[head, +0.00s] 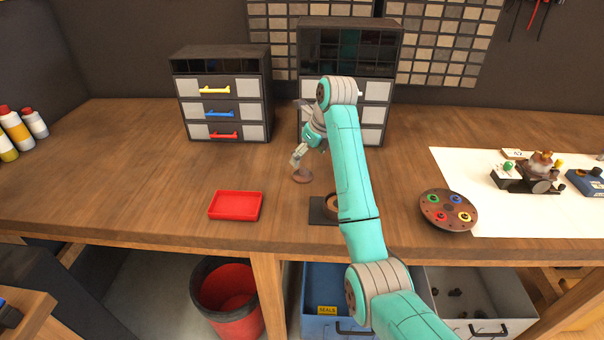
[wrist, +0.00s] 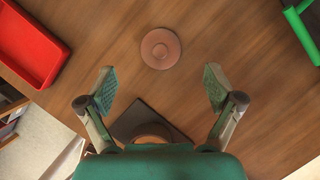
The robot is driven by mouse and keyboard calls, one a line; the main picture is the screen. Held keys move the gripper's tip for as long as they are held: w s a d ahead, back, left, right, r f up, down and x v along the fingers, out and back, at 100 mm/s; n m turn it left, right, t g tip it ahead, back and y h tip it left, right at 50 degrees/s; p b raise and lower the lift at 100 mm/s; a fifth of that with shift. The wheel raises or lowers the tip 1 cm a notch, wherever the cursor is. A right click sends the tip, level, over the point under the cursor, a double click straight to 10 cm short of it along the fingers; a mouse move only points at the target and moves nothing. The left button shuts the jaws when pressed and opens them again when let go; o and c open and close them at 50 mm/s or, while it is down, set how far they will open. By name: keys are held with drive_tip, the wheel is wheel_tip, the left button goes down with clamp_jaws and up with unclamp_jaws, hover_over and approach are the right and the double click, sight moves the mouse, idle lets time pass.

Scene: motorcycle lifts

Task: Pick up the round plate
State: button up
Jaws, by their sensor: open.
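A small brown round plate (head: 303,177) with a raised centre lies flat on the wooden workbench. It also shows in the wrist view (wrist: 161,48), near the top middle. My gripper (head: 298,157) is above the bench close to this plate. In the wrist view my gripper's two fingers (wrist: 160,88) are spread wide, with nothing between them. The plate appears ahead of the fingertips and apart from them. In the head view my gripper covers part of the area just above the plate.
A red tray (head: 236,205) lies to the left. A dark square pad (head: 318,211) carries a round brown item partly hidden by my arm. A brown disc with coloured rings (head: 432,198) sits to the right. Drawer cabinets (head: 222,95) stand behind.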

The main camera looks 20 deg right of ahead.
sight(303, 168)
drive_tip(key=shift+x, duration=3.5)
drive_tip(key=shift+s, duration=0.1)
drive_tip(key=c, duration=1.3)
drive_tip(key=shift+r, duration=0.1)
